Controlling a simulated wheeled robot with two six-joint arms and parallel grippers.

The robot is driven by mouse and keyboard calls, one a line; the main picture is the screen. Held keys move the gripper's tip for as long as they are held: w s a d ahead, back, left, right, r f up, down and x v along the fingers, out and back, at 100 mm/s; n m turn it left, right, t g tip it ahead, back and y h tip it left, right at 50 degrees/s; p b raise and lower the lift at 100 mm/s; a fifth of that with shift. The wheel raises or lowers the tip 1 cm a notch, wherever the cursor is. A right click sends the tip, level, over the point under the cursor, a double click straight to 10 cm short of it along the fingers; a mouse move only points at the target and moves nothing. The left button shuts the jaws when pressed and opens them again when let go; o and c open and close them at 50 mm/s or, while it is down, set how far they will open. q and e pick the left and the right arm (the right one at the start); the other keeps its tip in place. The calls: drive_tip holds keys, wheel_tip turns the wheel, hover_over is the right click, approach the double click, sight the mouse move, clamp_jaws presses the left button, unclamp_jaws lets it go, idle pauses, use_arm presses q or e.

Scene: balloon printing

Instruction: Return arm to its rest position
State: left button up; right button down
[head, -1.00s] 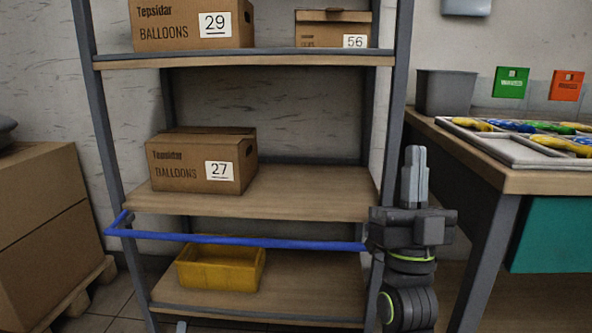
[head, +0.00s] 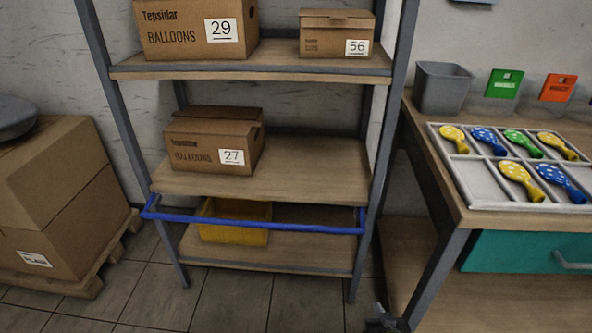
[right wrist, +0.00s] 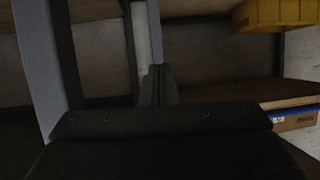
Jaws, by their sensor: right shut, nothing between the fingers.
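My right gripper (head: 380,318) shows only as a small dark part at the bottom edge of the head view, below the shelf's right front leg. In the right wrist view its fingers (right wrist: 157,85) are together, with nothing between them. The rest of my right arm is out of the head view. My left gripper is in neither view.
The shelf (head: 300,172) holds balloon boxes, with a blue bar (head: 260,223) across its front and a yellow bin (head: 235,236) low down. A table at right carries a tray (head: 445,150) of balloons. A large carton (head: 60,200) stands left. Floor in front is clear.

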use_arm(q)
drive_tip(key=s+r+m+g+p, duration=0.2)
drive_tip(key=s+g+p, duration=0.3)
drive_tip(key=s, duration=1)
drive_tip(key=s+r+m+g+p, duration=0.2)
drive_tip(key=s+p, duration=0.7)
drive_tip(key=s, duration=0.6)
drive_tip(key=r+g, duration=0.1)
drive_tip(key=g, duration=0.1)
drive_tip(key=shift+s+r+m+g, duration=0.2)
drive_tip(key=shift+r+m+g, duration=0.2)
use_arm(e)
drive_tip(key=s+d+f+g, duration=0.2)
drive_tip(key=s+f+g, duration=0.1)
drive_tip(key=s, duration=1.2)
drive_tip(key=s+d+f+g, duration=0.2)
drive_tip(key=s+g, duration=0.3)
drive_tip(key=s, duration=1)
drive_tip(key=s+d+f+g+h, duration=0.1)
drive_tip(key=s+d+f+g, duration=0.2)
drive_tip(key=s, duration=1.2)
drive_tip(key=shift+s+d+f+g, duration=0.2)
drive_tip(key=shift+d+f+g, duration=0.2)
drive_tip(key=shift+d, duration=0.25)
